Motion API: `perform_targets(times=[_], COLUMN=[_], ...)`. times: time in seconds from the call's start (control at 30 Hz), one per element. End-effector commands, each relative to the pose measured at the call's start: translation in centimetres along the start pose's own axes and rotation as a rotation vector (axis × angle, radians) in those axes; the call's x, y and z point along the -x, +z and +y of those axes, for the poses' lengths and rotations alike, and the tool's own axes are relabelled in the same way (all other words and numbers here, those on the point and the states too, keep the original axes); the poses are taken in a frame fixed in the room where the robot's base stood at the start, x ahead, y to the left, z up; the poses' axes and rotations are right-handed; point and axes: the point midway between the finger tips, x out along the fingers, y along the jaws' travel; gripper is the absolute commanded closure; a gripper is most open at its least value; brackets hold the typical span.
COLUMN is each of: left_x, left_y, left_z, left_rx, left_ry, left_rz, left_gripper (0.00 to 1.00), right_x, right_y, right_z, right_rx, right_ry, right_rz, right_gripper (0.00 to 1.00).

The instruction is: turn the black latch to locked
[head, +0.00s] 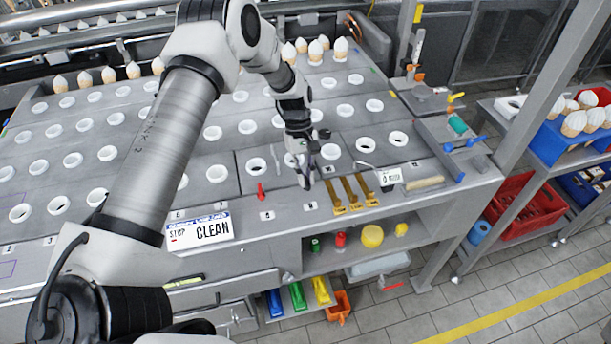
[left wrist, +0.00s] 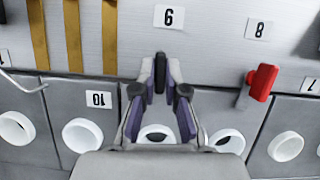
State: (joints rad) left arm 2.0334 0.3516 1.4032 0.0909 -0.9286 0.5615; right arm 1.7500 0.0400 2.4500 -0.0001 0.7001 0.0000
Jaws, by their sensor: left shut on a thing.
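In the head view my left gripper (head: 305,178) is at the front edge of the work surface, between the red latch and the brass strips. There it hides the black latch. My right gripper is in neither view. I cannot tell whether the latch is locked.
A red latch (head: 261,192) stands to the left, also in the left wrist view (left wrist: 263,82). Brass strips (head: 355,193) lie close on the right. White-ringed holes (head: 257,165) line the surface behind. A CLEAN sign (head: 200,231) stands at the front left.

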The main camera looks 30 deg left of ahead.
Motion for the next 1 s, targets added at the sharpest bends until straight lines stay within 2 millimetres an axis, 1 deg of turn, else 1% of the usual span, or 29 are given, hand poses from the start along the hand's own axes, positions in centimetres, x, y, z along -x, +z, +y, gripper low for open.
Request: perform_targets(times=[0.03,0.33,0.4,0.43,0.77,0.87,0.97,1.0], left_x=[-0.4,-0.3,-0.3,-0.3,0.2,1.4,3.5,4.5], left_y=[0.1,0.1,0.1,0.1,0.0,0.0,0.0,0.0], left_z=[-0.2,-0.2,-0.2,-0.2,0.0,0.1,0.1,0.1], left_rx=[-0.001,-0.001,-0.001,-0.001,-0.001,-0.002,-0.002,-0.003], left_ry=[-0.007,-0.007,-0.007,-0.007,-0.002,0.001,0.001,0.002], left_rz=[-0.007,-0.007,-0.007,-0.006,-0.002,0.000,0.002,0.001], left_gripper=[1.00,1.00,0.71,0.64,0.64,0.64,0.64,0.64], right_x=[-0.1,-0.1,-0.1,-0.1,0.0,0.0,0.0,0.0], right_y=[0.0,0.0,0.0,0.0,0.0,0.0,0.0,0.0], right_z=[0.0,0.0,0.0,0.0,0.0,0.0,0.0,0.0], right_rx=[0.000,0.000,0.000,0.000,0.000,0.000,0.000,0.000], right_ry=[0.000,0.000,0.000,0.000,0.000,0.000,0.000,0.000], right_rz=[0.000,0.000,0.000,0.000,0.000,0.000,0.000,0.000], right_gripper=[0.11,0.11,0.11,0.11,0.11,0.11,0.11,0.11])
